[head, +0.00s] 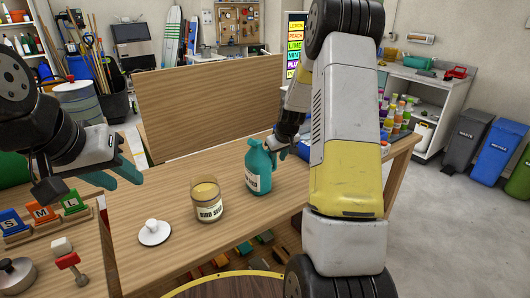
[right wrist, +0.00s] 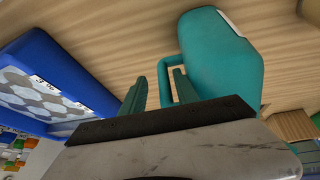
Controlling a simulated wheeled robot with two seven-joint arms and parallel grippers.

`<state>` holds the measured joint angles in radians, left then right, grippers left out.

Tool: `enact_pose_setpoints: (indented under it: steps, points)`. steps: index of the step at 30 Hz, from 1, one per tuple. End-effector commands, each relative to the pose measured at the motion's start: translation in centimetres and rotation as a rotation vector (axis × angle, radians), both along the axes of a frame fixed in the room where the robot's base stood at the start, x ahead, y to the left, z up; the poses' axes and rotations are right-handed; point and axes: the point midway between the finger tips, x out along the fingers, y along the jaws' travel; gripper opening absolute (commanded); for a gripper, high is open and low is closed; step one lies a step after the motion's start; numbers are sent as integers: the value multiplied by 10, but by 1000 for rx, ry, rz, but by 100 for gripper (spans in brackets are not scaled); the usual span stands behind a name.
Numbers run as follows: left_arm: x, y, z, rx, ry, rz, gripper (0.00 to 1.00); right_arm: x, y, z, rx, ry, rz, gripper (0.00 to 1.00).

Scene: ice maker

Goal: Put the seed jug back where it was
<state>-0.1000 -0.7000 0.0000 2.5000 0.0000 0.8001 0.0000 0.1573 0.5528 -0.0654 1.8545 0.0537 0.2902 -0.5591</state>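The teal seed jug (head: 259,168), with a white label, stands upright on the wooden table in the head view. It fills the upper right of the right wrist view (right wrist: 222,55), where its handle (right wrist: 163,75) shows. My right gripper (right wrist: 160,90) is open, with its two teal fingers apart and the handle between or just beyond them; contact is unclear. In the head view my right forearm hides part of this gripper. My left gripper (head: 118,170) is open and empty over the table's left end. A glass jar labelled bird seed (head: 208,202) stands left of the jug.
A white knobbed lid (head: 154,232) lies left of the jar. Colored lettered blocks (head: 42,212) stand at the left. Several colored bottles (head: 399,112) stand at the table's right end. A wooden panel (head: 208,100) rises behind. A blue container (right wrist: 55,75) shows in the right wrist view.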

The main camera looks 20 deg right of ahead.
Motion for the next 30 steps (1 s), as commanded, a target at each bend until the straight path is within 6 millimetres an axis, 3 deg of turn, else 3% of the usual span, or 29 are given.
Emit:
enact_pose_setpoints:
  steps: [7,18,26,30]
  points:
    - [0,0,0,0,0,0,36,-4,0,15,-1,-3,1,37]
    - [0,0,0,0,0,0,36,-37,-3,84,-1,-4,-1,37]
    - [0,0,0,0,0,0,36,-50,-4,111,1,-2,0,37]
    - [0,0,0,0,0,0,36,-68,8,136,19,-16,-11,37]
